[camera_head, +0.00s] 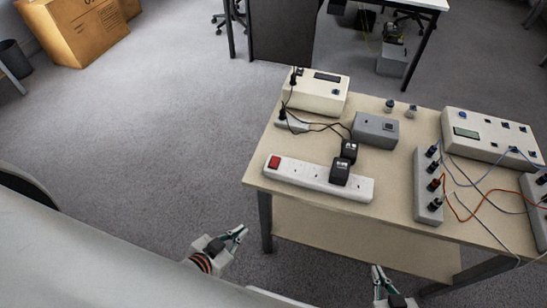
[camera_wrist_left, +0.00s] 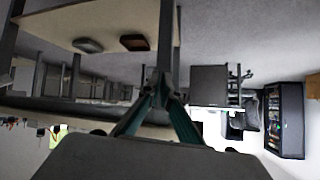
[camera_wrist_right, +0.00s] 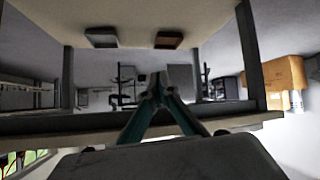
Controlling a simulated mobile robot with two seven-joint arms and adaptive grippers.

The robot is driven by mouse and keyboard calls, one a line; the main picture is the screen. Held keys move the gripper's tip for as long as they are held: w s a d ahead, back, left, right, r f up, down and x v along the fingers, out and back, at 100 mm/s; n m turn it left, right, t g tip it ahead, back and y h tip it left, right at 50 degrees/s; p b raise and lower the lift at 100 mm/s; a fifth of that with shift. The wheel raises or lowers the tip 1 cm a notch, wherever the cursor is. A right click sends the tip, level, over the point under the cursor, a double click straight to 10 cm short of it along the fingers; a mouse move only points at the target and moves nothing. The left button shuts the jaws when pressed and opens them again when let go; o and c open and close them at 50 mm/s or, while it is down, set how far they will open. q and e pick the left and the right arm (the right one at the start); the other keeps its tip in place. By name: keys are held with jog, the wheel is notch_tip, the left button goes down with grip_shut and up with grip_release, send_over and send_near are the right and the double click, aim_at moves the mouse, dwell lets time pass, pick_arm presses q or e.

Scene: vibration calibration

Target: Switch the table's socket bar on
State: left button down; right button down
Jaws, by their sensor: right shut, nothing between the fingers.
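The table's white socket bar (camera_head: 310,179) lies along the near left edge of the wooden table (camera_head: 400,160). Its red rocker switch (camera_head: 274,162) is at its left end; I cannot tell its position. A black plug adapter (camera_head: 340,172) sits on the bar, with another black adapter (camera_head: 349,150) just behind. My left gripper (camera_head: 240,233) is off the table, below and left of the bar; its fingers meet in the left wrist view (camera_wrist_left: 163,82). My right gripper (camera_head: 378,272) is low in front of the table's near edge, shut and empty, as the right wrist view (camera_wrist_right: 159,82) shows.
A white box device (camera_head: 315,93), grey box (camera_head: 376,130) and smaller white socket strip (camera_head: 291,123) stand behind the bar, with black cables between. A grey terminal strip (camera_head: 428,185) with coloured leads and a white meter (camera_head: 490,135) occupy the right. Floor left of the table is clear.

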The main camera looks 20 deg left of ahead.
pick_arm(q)
jog(key=w+a+r+m+g+p, duration=0.2)
jog(key=w+r+m+p, duration=0.4)
jog(key=r, duration=0.8)
jog(key=w+d+r+m+g+h, duration=0.1)
jog(key=m, duration=0.1)
jog(key=w+d+r+m+g+h+p, duration=0.1)
jog(key=w+d+m, duration=0.1)
jog(key=w+d+r+m+g+h, duration=0.1)
jog(key=w+r+m+g, duration=0.1)
jog(key=shift+w+d, duration=0.1)
jog(key=shift+d, duration=0.25)
jog(key=w+a+r+m+g+h, duration=0.1)
jog(key=w+a+r, duration=0.2)
jog(key=r, duration=0.2)
jog(key=w+a+r+m+g+h, duration=0.1)
jog(key=w+a+r+g+h, duration=0.1)
jog(key=r, duration=0.4)
jog(key=shift+w+a+r+p, duration=0.25)
jog(key=shift+w+a+p, duration=0.15)
jog(key=shift+a, duration=0.25)
